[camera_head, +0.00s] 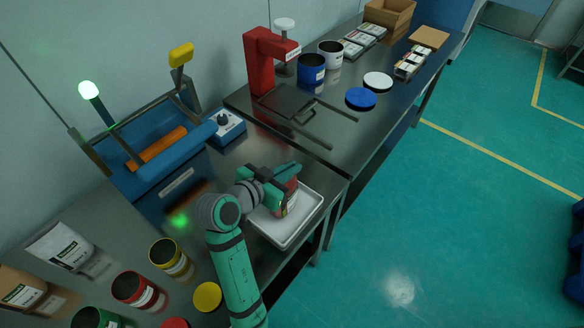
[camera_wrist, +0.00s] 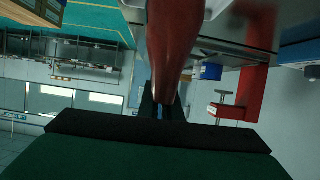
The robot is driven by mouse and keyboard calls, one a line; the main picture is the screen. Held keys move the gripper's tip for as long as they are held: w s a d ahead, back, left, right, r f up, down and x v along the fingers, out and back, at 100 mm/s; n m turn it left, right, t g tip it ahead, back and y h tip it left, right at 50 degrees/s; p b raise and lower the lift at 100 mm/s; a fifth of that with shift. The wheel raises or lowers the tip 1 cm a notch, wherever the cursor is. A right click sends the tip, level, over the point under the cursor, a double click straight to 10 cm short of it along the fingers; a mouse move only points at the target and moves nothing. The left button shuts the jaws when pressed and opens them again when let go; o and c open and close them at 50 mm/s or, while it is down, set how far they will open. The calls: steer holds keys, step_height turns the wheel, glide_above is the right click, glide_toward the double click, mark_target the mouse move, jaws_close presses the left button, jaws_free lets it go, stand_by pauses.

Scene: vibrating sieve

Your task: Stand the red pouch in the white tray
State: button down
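The red pouch (camera_head: 287,196) is in my gripper (camera_head: 283,182), over the white tray (camera_head: 307,221), in the head view. The pouch looks roughly upright, with its lower part inside the tray's outline; whether it touches the tray floor I cannot tell. In the wrist view the red pouch (camera_wrist: 174,40) runs down between my gripper's fingers (camera_wrist: 162,105), which are closed on its narrow end. The tray stands at the front edge of the steel table, and my gripper hides part of it.
A blue sieve machine (camera_head: 160,165) stands left of the tray, with a blue control box (camera_head: 226,124) behind. A red press (camera_head: 262,62) stands on the far table. Yellow (camera_head: 170,256) and red (camera_head: 138,290) cans and a white pouch (camera_head: 60,246) are at lower left.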

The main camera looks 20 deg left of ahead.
steer(key=shift+d+f, duration=0.1)
steer(key=shift+d, duration=0.05)
steer(key=shift+s, duration=0.2)
steer(key=c, duration=1.9)
jaws_free()
steer(key=shift+c, duration=0.2)
steer(key=shift+a, duration=0.2)
steer(key=v, duration=1.2)
